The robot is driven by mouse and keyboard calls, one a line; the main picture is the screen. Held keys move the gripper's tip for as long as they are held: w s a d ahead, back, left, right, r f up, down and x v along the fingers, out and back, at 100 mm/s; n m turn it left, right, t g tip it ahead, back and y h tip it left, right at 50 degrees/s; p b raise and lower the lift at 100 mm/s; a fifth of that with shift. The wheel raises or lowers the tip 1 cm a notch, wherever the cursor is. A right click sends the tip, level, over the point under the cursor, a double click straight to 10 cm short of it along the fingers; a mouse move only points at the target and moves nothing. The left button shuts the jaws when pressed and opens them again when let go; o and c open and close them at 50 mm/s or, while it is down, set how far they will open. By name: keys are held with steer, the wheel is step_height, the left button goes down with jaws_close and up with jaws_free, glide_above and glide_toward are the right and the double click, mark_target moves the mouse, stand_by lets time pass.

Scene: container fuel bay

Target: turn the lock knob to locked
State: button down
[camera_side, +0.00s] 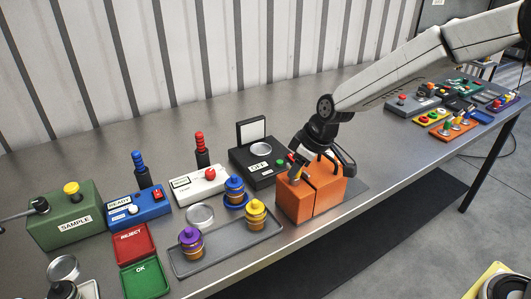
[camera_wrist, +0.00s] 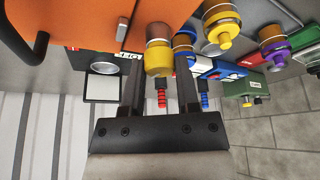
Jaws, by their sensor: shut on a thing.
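The orange box (camera_side: 310,198), split by a seam, stands near the front edge of the table. My gripper (camera_side: 299,170) is at its top, coming from the upper right. In the wrist view my gripper (camera_wrist: 160,90) has its two dark fingers on either side of a yellow-ended, brown-sided round knob (camera_wrist: 159,60), which I take for the lock knob. It lies against the orange face (camera_wrist: 90,25). The fingers are closed on it. No locked or unlocked mark can be read, so I cannot tell its setting. The fingers hide part of the knob in the side view.
A grey tray (camera_side: 222,262) with yellow (camera_side: 256,214) and purple (camera_side: 190,242) canisters is left of the box. A dark handle (camera_wrist: 28,45) juts from the orange box.

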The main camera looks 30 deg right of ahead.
steer(key=shift+m+h, duration=0.7)
steer(key=shift+m, duration=1.2)
steer(key=shift+a+m+t+h, duration=0.15)
steer(key=shift+m+h, duration=0.25)
steer(key=shift+m, duration=0.55)
steer(key=shift+d+m+t+h, duration=0.15)
steer(key=shift+m+h, duration=0.25)
steer(key=shift+m, duration=0.55)
steer(key=shift+a+m+h, duration=0.2)
steer(key=shift+m+h, duration=0.4)
steer(key=shift+m, duration=1.2)
steer(key=shift+m+g+h, duration=0.7)
steer(key=shift+m, duration=1.3)
steer(key=shift+c, duration=1.7)
jaws_free()
steer(key=v, duration=0.7)
steer(key=shift+r, duration=0.35)
